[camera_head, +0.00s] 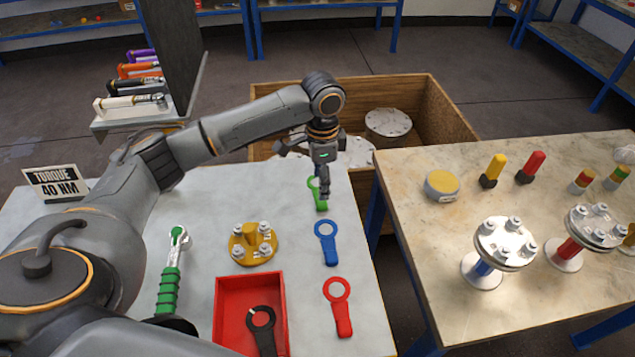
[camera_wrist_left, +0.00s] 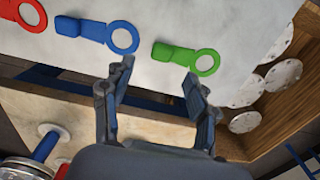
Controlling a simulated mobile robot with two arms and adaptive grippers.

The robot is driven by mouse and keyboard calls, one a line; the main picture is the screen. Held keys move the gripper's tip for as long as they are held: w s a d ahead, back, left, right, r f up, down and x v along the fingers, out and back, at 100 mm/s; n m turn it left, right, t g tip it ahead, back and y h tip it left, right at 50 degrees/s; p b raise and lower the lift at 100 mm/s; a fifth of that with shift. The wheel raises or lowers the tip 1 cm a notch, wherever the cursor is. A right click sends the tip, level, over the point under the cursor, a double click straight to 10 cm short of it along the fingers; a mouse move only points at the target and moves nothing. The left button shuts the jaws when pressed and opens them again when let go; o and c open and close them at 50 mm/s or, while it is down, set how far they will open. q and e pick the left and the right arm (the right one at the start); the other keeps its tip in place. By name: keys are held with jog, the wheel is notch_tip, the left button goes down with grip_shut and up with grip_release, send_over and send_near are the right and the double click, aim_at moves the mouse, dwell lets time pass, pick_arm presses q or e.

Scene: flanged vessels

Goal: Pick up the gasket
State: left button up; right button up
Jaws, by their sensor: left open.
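Several gaskets, each a flat ring with a tab handle, lie on the left table. The green gasket (camera_head: 316,194) is farthest back and partly hidden by my left gripper (camera_head: 322,176). The blue gasket (camera_head: 328,246) lies in front of it, then the red gasket (camera_head: 341,312). A black gasket (camera_head: 263,334) lies in a red tray (camera_head: 222,310). In the left wrist view my left gripper (camera_wrist_left: 160,75) is open and empty, with the green gasket (camera_wrist_left: 172,53) just beyond the fingers and the blue gasket (camera_wrist_left: 94,30) beside it. My right gripper is not in view.
A yellow flange (camera_head: 252,246) with bolts and a green-handled torque wrench (camera_head: 168,290) lie on the left table. A wooden crate (camera_head: 455,125) with pale discs stands behind. The right table (camera_head: 425,225) holds flanged vessels and colored pieces, with a gap between the tables.

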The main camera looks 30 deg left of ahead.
pick_arm(q)
jog(key=shift+f, duration=0.65)
jog(key=shift+w+f, duration=0.15)
jog(key=shift+f, duration=0.4)
jog(key=f, duration=0.4)
jog(key=shift+w+f+p, duration=0.2)
jog(key=shift+f+p, duration=0.15)
jog(key=shift+f, duration=0.05)
jog(key=shift+d, duration=0.1)
jog(key=shift+c, duration=0.6)
jog(key=c, duration=0.9)
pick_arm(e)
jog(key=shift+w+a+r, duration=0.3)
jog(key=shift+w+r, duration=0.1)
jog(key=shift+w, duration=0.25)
